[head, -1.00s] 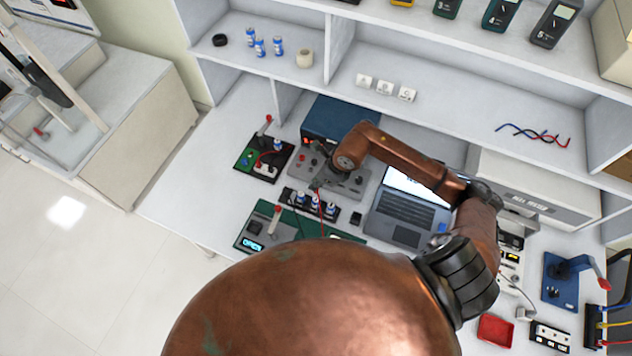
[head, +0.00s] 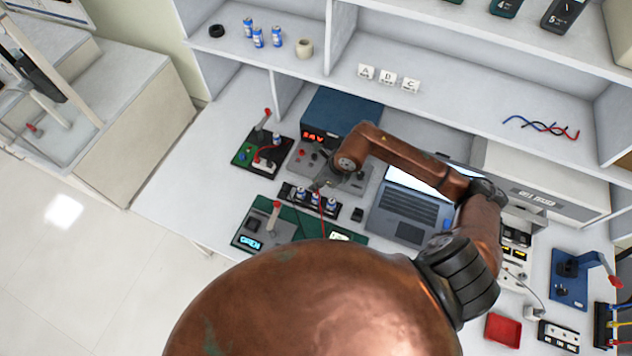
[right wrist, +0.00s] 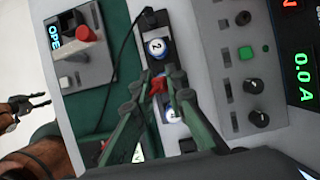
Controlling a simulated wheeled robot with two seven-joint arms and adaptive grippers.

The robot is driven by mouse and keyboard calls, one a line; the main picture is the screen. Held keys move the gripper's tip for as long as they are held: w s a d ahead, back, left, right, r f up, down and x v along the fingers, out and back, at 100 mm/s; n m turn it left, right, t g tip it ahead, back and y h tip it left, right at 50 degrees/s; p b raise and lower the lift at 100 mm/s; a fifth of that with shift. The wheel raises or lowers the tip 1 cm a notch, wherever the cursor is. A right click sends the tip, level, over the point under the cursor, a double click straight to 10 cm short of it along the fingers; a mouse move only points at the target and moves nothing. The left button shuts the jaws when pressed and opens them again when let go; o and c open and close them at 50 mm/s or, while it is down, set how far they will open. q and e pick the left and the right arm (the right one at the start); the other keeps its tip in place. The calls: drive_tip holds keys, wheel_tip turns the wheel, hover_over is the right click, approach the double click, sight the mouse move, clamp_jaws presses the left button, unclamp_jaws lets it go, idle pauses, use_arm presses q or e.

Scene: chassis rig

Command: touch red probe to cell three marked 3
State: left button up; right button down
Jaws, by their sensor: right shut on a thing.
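My right gripper (right wrist: 157,88) is shut on the red probe (right wrist: 158,84). In the head view the right gripper (head: 322,184) is above the black cell holder (head: 287,192), with a red lead hanging below it. The holder carries a row of blue-and-white cells (head: 301,195). In the right wrist view the end cell (right wrist: 155,47) seems to read 2; another cell (right wrist: 172,116) lies partly behind the fingers. I cannot read a clear 3, nor tell whether the probe tip touches a cell. My left gripper (right wrist: 40,101) shows at the left of the wrist view, fingers apart, seemingly empty.
A meter reading OPEN (head: 250,242) with a red-topped lever (head: 275,212) stands left of the holder. A blue-topped power supply (head: 340,112) is behind it and a laptop (head: 405,210) to the right. A red tray (head: 503,330) lies front right.

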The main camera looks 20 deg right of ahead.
drive_tip(key=shift+f+b, duration=0.35)
idle(0.8)
drive_tip(key=shift+r, duration=0.1)
idle(0.9)
drive_tip(key=shift+r+p, duration=1.6)
drive_tip(key=shift+r, duration=1.35)
drive_tip(key=shift+f, duration=0.1)
